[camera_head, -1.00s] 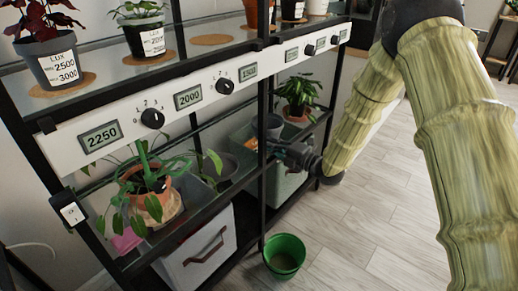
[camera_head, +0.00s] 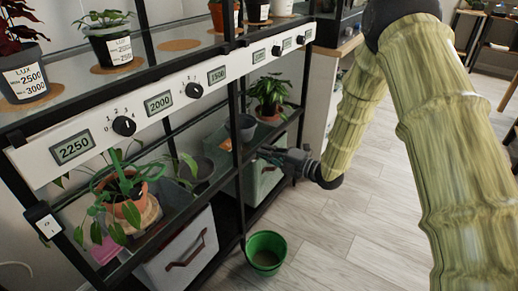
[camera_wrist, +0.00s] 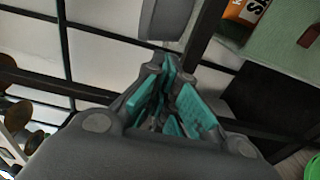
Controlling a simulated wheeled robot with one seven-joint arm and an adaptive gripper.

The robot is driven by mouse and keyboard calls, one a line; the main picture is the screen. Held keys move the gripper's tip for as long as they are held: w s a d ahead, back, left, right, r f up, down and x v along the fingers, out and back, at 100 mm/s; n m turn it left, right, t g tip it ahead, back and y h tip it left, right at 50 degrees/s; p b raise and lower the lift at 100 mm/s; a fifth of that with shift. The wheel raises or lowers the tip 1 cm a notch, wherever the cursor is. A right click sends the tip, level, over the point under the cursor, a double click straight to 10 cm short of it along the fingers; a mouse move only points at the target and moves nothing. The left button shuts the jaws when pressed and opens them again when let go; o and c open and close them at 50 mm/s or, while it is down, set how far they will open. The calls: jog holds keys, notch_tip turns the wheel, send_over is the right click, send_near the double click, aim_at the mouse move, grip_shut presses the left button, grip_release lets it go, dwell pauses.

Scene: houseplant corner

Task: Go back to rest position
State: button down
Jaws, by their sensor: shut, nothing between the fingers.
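My gripper (camera_head: 268,152) is at the end of my bamboo-patterned arm, in front of the right part of the shelf rack, at about the height of the lower glass shelf. In the wrist view its teal-padded fingers (camera_wrist: 165,105) are drawn together with nothing between them. The fingertips point toward the rack; I cannot tell how far they are from its post.
A shelf rack (camera_head: 236,130) with potted plants, lux displays and knobs fills the left. A green bucket (camera_head: 266,253) stands on the floor below my gripper. A fabric bin (camera_head: 185,255) sits on the bottom level. The tiled floor (camera_head: 390,235) at right is clear.

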jog(key=s+d+f+m+g+h, duration=0.1)
jog(key=s+d+f+m+h, duration=0.3)
jog(key=s+f+m, duration=0.65)
jog(key=s+d+f+m+g+h, duration=0.1)
jog(key=s+d+f+m+h, duration=0.35)
jog(key=f, duration=0.95)
jog(key=s+d+f+m+g+h, duration=0.25)
jog(key=s+m, duration=0.25)
jog(key=s, duration=0.6)
jog(key=s+d+f+m+g+h, duration=0.1)
jog(key=s+f+m+g, duration=0.25)
jog(key=s, duration=0.85)
jog(key=s+d+f+m+g+h, duration=0.15)
jog(key=s+f+m, duration=0.3)
jog(key=s, duration=0.65)
notch_tip(320, 180, up, 38)
jog(key=s+m+g+p, duration=0.1)
jog(key=p, duration=3.6)
jog(key=shift+s+h+p, duration=0.15)
jog(key=shift+h+p, duration=0.2)
jog(key=shift+h, duration=0.1)
